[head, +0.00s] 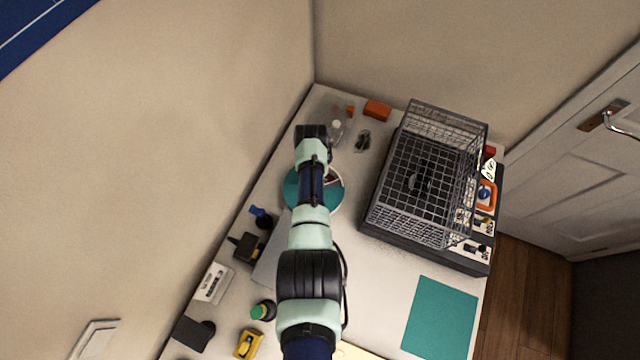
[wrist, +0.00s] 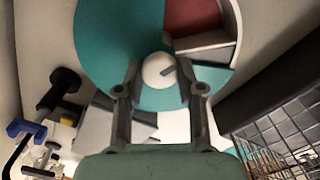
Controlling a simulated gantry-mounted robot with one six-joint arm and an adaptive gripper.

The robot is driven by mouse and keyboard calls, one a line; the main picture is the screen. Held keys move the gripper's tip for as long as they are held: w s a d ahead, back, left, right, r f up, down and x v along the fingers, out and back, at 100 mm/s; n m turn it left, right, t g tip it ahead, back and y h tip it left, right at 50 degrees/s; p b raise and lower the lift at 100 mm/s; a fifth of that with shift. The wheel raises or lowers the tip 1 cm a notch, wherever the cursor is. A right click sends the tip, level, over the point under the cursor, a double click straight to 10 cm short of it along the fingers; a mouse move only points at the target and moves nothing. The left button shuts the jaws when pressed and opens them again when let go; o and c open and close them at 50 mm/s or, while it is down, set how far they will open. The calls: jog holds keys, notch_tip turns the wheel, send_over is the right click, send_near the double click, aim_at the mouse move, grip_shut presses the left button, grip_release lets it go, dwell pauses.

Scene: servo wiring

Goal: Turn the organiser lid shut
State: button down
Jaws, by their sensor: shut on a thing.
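The round organiser has a teal lid (head: 298,190) and stands on the table, partly hidden under my arm in the head view. In the wrist view the lid (wrist: 112,40) fills the upper middle, with a white knob (wrist: 157,70) at its centre. An open sector at the upper right shows a red compartment (wrist: 194,16) and a white-walled part of the organiser (wrist: 208,42). My gripper (wrist: 158,75) is shut on the knob, one finger at each side. In the head view my arm hides the fingers.
A wire basket (head: 427,125) on a dark grey base stands right of the organiser. An orange block (head: 377,110) and a clear bottle (head: 336,128) are behind. A blue clamp (head: 261,215) and small tools line the left edge. A teal mat (head: 440,318) lies front right.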

jog(key=shift+r, duration=0.1)
jog(key=c, duration=0.7)
grip_release()
notch_tip(320, 180, up, 12)
jog(key=shift+f, duration=0.1)
